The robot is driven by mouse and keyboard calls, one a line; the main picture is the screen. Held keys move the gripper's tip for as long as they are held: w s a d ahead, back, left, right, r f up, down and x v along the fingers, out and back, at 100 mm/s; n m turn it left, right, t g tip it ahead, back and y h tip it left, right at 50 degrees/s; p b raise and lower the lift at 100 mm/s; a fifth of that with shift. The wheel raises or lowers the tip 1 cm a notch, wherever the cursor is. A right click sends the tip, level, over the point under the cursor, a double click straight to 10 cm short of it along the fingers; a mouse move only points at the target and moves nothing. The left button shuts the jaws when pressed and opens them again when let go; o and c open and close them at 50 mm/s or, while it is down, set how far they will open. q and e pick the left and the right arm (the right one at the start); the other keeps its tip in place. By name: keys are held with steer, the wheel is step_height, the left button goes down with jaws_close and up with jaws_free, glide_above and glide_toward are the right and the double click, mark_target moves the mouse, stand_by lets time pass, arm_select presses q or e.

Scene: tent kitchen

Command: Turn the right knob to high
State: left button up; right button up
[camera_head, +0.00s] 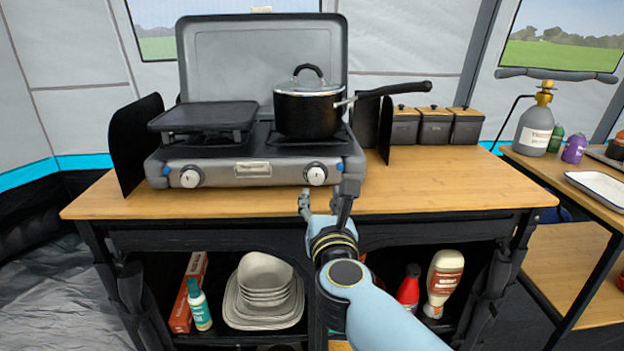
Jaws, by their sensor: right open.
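The right knob (315,174) is a white-faced dial on the front right of the grey camping stove (225,176). Its exact setting is too small to read. My right gripper (325,196) is open and empty, just in front of and below the right knob, near the table's front edge. One finger is below the knob and the other is to its right; I cannot tell whether either touches it. The left knob (190,176) is at the stove's other end. My left gripper is not in view.
A black pot (306,112) stands on the right burner, its handle reaching right. A griddle (203,116) covers the left burner. Windshields (134,142) flank the stove. The wooden tabletop (440,182) is clear to the right, before several canisters (435,128). Dishes (264,290) sit below.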

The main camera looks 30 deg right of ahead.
mark_target(317, 180)
steer(key=x, duration=0.7)
steer(key=shift+w+d+f, duration=0.1)
steer(key=shift+w+d, duration=0.05)
steer(key=shift+w, duration=0.1)
jaws_close()
